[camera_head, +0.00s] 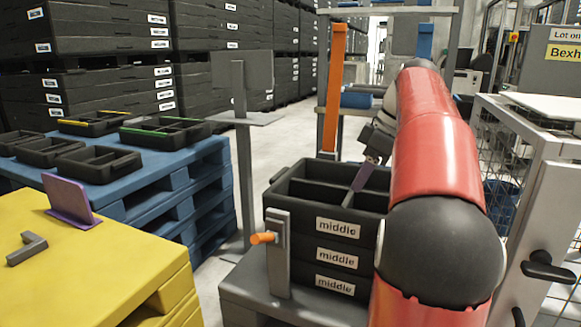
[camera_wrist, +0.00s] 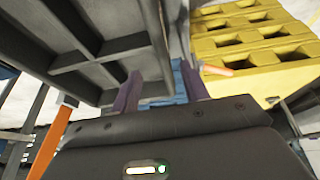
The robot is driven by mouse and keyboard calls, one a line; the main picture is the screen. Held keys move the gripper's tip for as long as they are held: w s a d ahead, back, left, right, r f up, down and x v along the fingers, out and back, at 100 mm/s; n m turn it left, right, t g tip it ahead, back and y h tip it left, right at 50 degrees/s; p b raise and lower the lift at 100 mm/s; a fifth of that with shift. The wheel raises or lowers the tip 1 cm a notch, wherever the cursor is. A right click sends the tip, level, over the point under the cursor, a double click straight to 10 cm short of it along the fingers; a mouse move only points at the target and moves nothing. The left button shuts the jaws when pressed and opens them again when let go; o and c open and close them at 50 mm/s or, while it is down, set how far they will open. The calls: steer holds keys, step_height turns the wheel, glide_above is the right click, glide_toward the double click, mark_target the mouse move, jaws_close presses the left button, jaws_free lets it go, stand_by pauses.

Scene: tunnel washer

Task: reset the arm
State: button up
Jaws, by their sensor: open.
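My red arm reaches forward on the right of the head view. My gripper (camera_head: 364,176) is at its far end, over the right part of a stack of black divided crates (camera_head: 337,228) labelled "middle". In the wrist view my gripper (camera_wrist: 160,85) shows two purple fingers set apart, with nothing seen between them. The top crate's grey divided inside (camera_wrist: 115,62) fills the upper left of that view. Whether a fingertip touches the crate is not clear. My arm hides part of the crate's right side.
A grey post with an orange peg (camera_head: 263,238) stands before the crates. A yellow pallet (camera_head: 95,265) holds a purple angled plate (camera_head: 70,203). Blue pallets (camera_head: 165,180) carry black trays (camera_head: 98,164). A wire-mesh fence (camera_head: 500,150) and a white door frame stand at right.

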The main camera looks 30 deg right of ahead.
steer(key=s+a+f+m+h+p, duration=0.1)
steer(key=s+a+m+p, duration=0.15)
steer(key=a, duration=0.65)
steer(key=s+a+f+m+h+p, duration=0.1)
steer(key=s+a+m, duration=0.15)
steer(key=a, duration=0.65)
steer(key=s+a+f+m+t+p, duration=0.2)
steer(key=s+a+f+m+p, duration=0.1)
steer(key=s+a+f, duration=0.5)
steer(key=s+f, duration=0.1)
steer(key=s, duration=0.2)
steer(key=shift+f+h, duration=0.4)
steer(key=shift+f, duration=0.25)
steer(key=shift+c, duration=0.3)
